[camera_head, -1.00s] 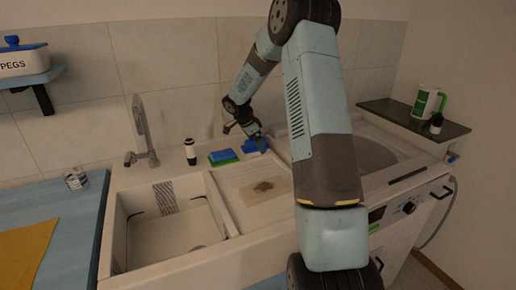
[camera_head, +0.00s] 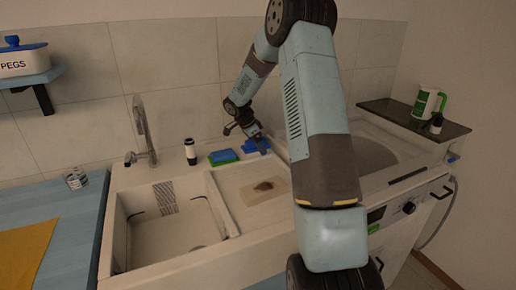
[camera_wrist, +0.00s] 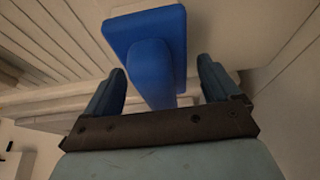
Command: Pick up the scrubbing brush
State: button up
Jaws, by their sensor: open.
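The scrubbing brush (camera_wrist: 150,65) is blue, with a wide flat block and a thicker grip part. In the wrist view it lies between and ahead of the two fingers of my gripper (camera_wrist: 162,85). The fingers are open, with a visible gap on each side of the brush. In the head view the brush (camera_head: 250,147) sits on the back ledge of the sink unit, and my gripper (camera_head: 262,145) is over its right end. The fingertips partly hide that end, and I cannot tell there whether they touch it.
A blue and green sponge (camera_head: 222,157) lies just left of the brush. A dark-capped bottle (camera_head: 190,152) and the tap (camera_head: 143,130) stand further left. The tiled wall (camera_head: 190,80) is close behind. The sink basin (camera_head: 165,240) and drainboard (camera_head: 235,190) lie in front.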

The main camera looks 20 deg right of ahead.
jog(key=c, duration=1.2)
jog(key=shift+r, duration=0.1)
jog(key=shift+r, duration=0.3)
jog(key=r, duration=0.3)
jog(key=shift+s+a+r, duration=0.1)
jog(key=shift+s+r, duration=0.1)
jog(key=shift+r, duration=0.1)
jog(key=s+a+r, duration=0.2)
jog(key=s+r, duration=0.7)
jog(key=s, duration=0.4)
jog(key=shift+s+a, duration=0.15)
jog(key=shift+a, duration=0.25)
